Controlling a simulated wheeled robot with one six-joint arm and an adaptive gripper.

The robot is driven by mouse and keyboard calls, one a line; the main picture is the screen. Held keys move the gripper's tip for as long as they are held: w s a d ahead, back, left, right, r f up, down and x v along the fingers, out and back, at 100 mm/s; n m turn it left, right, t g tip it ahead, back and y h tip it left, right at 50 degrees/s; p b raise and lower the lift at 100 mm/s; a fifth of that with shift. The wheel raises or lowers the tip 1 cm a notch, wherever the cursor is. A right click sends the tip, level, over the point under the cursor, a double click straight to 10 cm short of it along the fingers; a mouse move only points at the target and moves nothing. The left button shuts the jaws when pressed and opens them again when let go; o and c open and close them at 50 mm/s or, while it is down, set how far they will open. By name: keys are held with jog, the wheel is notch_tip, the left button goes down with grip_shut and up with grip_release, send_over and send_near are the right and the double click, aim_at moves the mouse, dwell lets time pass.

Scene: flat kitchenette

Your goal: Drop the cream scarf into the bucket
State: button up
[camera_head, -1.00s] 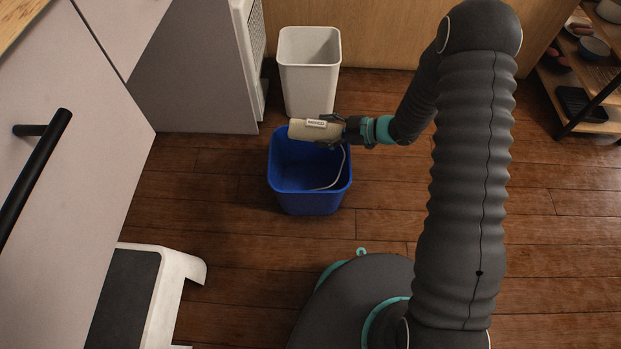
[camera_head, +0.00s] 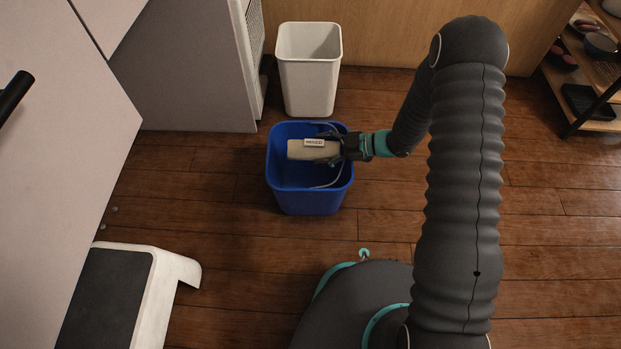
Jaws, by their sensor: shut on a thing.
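The cream scarf (camera_head: 305,151) looks like a short beige roll with a small white label on top. My gripper (camera_head: 337,147) is shut on its right end and holds it level across the opening of the blue bucket (camera_head: 312,203). The scarf's left end is free. It overlaps the bucket's inside in the picture; I cannot tell exactly how deep it sits relative to the rim. A thin grey cord shows around the gripper and inside the bucket. The bucket stands upright on the floor.
A pale grey bin (camera_head: 309,72) stands just behind the bucket. A white step stool (camera_head: 166,268) with a dark top is at the lower left, below grey cabinets (camera_head: 60,130). A shelf rack (camera_head: 590,75) is at the upper right. Wooden floor is clear right of the bucket.

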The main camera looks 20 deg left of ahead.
jog(key=o, duration=1.3)
jog(key=shift+c, duration=0.2)
jog(key=v, duration=1.2)
jog(key=shift+f, duration=0.1)
